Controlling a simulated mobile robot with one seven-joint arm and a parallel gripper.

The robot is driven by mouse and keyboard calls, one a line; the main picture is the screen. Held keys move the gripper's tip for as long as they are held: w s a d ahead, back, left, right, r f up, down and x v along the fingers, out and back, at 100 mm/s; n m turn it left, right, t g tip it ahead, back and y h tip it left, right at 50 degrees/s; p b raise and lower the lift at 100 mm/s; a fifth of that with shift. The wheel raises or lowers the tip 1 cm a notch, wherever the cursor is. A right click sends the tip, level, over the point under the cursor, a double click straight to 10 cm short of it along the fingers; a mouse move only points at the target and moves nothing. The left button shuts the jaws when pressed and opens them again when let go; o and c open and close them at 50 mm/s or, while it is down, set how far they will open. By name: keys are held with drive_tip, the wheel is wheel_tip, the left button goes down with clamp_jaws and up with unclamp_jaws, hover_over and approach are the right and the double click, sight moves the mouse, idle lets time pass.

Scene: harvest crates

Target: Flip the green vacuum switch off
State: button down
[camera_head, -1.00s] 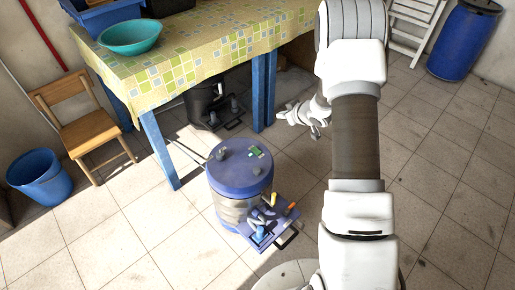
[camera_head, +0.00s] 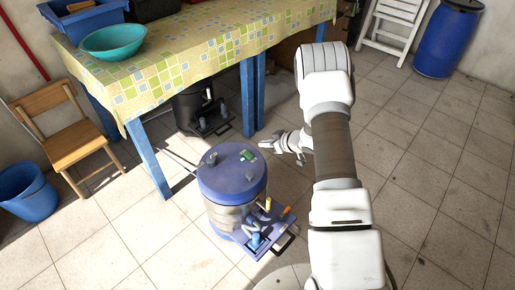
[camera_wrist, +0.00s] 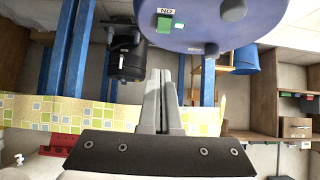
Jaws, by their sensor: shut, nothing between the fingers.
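The vacuum (camera_head: 231,180) is a blue-lidded drum standing on the floor. Its small green switch (camera_head: 249,155) is on top of the lid, near the right rim. In the wrist view the green switch (camera_wrist: 164,24) sits next to a white label with letters that read upside down, like "ON". My gripper (camera_head: 268,144) is just to the right of the switch and appears apart from it. In the wrist view my gripper's fingers (camera_wrist: 161,76) are together and empty, with the lid (camera_wrist: 215,30) beyond the tips.
A blue attachment tray (camera_head: 262,236) with several nozzles juts from the vacuum's lower front. A blue-legged table with a checked cloth (camera_head: 170,62) stands behind, with a dark vacuum-like drum (camera_head: 190,108) beneath. A wooden chair (camera_head: 72,140) and blue bucket (camera_head: 28,190) are left.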

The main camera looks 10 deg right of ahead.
drive_tip(key=b, duration=0.3)
hover_over(250, 155)
drive_tip(key=s, duration=0.1)
drive_tip(key=f, duration=0.5)
drive_tip(key=shift+d+f, duration=0.35)
drive_tip(key=shift+f, duration=0.05)
drive_tip(key=shift+w+a+f+b, duration=0.15)
drive_tip(key=shift+f+b, duration=0.25)
drive_tip(key=shift+f, duration=0.25)
drive_tip(key=shift+w+a+f+b, duration=0.15)
drive_tip(key=shift+f+b, duration=0.2)
drive_tip(key=shift+f, duration=0.25)
drive_tip(key=shift+w+f+b, duration=0.1)
drive_tip(key=shift+f+b, duration=0.2)
drive_tip(key=shift+f, duration=0.4)
drive_tip(key=shift+r+p, duration=0.1)
drive_tip(key=shift+p, duration=0.25)
drive_tip(key=shift+p, duration=0.45)
drive_tip(key=shift+f+b, duration=0.3)
drive_tip(key=shift+w, duration=0.1)
